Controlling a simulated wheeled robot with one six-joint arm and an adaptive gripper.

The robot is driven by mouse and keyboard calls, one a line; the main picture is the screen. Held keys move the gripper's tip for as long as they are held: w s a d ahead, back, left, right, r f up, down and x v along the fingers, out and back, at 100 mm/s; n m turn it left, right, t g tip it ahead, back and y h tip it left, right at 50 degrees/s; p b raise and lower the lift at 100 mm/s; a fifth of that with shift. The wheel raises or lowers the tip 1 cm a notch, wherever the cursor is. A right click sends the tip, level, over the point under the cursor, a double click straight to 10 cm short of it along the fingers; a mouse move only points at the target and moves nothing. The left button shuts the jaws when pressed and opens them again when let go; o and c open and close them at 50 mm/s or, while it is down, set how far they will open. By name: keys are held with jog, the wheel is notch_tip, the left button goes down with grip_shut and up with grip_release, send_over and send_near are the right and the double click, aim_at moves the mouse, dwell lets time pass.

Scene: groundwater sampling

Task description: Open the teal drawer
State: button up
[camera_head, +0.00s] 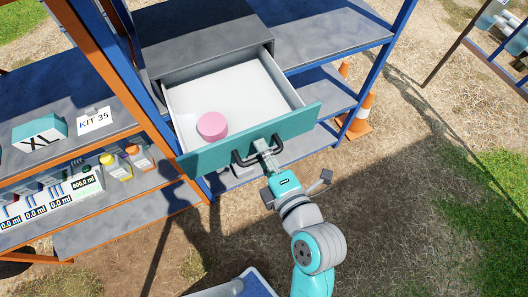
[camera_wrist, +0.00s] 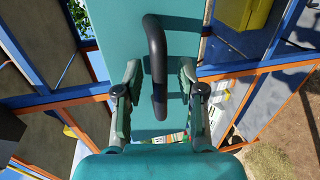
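The teal drawer (camera_head: 205,160) stands pulled well out of its grey cabinet (camera_head: 205,45) in the head view. Its white inside shows, with a pink round object (camera_head: 212,125) lying in it near the front. A black bar handle (camera_head: 238,159) is on the teal front; it also fills the middle of the wrist view (camera_wrist: 157,60). My gripper (camera_head: 265,152) is at the handle. In the wrist view, my gripper (camera_wrist: 160,78) has its fingers spread on both sides of the handle, with a visible gap on each side. The fingers hold nothing.
The cabinet sits in a blue-and-orange shelf rack. To the left are a KIT 35 card (camera_head: 95,122), a teal-and-white box (camera_head: 40,133), and bottles (camera_head: 140,157). Orange cones (camera_head: 360,115) stand behind the rack at right. Open dirt and grass lie at right.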

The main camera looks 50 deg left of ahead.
jog(key=v, duration=0.7)
jog(key=shift+d, duration=0.2)
jog(key=shift+s, duration=0.1)
jog(key=d+f+m+t+h, duration=0.4)
jog(key=d+f+m, duration=0.1)
jog(key=d+m, duration=0.45)
jog(key=d+f+m+t+h, duration=0.4)
jog(key=d+f+m, duration=0.1)
jog(key=d+m, duration=0.5)
jog(key=s+d+r+m+t+h, duration=0.1)
jog(key=s+d+m+t+h, duration=0.1)
jog(key=s+d+m+h, duration=0.5)
jog(key=s+d+m, duration=0.6)
jog(key=s+d, duration=0.1)
jog(key=shift+t, duration=0.3)
jog(key=shift+r, duration=0.1)
dwell(1.0)
